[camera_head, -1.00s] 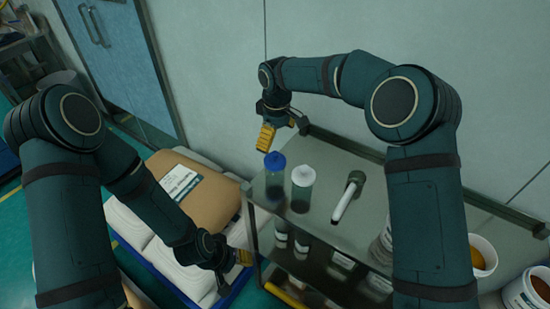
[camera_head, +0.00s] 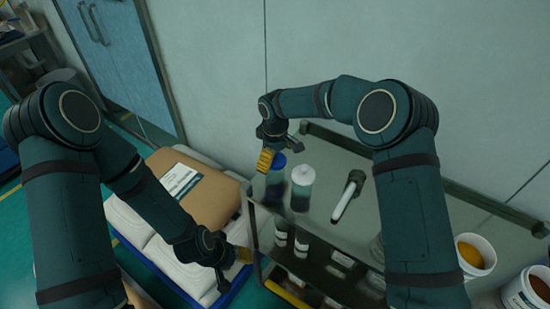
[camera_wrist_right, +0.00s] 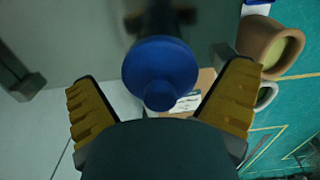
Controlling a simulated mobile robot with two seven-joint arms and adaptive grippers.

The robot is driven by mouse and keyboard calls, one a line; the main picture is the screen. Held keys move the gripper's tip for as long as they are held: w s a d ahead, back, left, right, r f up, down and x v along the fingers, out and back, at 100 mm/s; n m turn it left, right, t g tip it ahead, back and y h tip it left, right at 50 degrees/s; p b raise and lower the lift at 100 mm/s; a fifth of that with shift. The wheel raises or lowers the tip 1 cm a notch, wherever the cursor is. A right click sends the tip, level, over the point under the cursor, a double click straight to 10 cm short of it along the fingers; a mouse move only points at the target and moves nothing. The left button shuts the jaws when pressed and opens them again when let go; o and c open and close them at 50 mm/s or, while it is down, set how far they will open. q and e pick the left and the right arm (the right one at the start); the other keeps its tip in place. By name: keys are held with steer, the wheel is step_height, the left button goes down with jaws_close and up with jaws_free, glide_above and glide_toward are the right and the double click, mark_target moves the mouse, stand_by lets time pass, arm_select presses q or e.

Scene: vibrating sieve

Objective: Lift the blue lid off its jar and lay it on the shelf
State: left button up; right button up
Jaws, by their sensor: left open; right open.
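My left gripper (camera_head: 238,257) is open and empty, low beside the shelf's left front corner, above the bags.
A white-lidded jar (camera_head: 302,180) stands close to the right of the blue-lidded one. A white-handled tool (camera_head: 347,197) lies further right. Clear shelf top lies behind and between them. Small bottles (camera_head: 281,231) stand on the level below. A raised rail edges the back.

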steer(key=c, duration=0.9)
steer(key=shift+o, duration=0.2)
step_height(320, 180, up, 9)
steer(key=shift+f, duration=0.2)
steer(key=shift+w+d+r+b, duration=0.15)
steer(key=shift+r+b, duration=0.1)
steer(key=shift+b, duration=0.05)
steer(key=b, duration=0.6)
glide_above(304, 160)
step_height(304, 160, down, 6)
step_height(304, 160, down, 10)
steer(key=shift+f+b, duration=0.15)
steer(key=shift+b, duration=0.25)
